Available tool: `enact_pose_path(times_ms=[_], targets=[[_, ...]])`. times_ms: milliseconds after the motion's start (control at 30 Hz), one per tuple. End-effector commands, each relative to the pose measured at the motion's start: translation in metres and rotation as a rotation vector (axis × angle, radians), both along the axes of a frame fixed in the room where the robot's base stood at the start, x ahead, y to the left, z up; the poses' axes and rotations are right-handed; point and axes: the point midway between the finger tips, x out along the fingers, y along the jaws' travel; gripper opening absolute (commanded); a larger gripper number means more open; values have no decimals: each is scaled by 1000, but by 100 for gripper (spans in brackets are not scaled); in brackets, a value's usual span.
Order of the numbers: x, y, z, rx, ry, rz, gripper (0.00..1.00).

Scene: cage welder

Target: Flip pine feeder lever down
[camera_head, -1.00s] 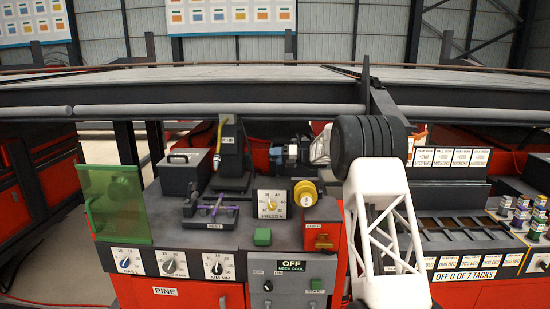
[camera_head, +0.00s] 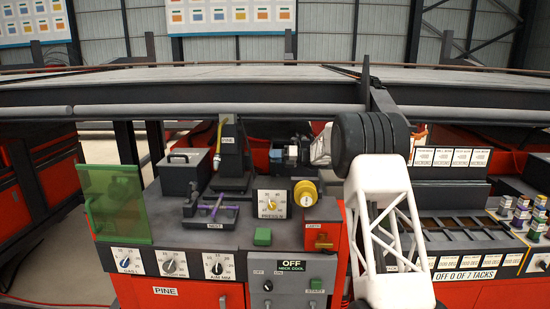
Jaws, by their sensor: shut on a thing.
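The pine station has a dark post (camera_head: 232,158) with a small PINE label on top and a yellow hose at its side. I cannot make out a feeder lever on it. My gripper (camera_head: 275,156) is to the right of this post, behind the dial panel, at the left end of my dark wrist. It is small and dark here, and its fingers are hard to separate from the background. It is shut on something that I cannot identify.
A long beam (camera_head: 220,110) crosses behind.

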Motion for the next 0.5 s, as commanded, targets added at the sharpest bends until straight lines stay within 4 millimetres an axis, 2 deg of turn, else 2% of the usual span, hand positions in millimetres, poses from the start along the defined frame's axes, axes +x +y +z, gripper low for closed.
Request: enact_pose_path(times_ms=[500], targets=[[-30, -1, -5, 0, -355, 0, 0]])
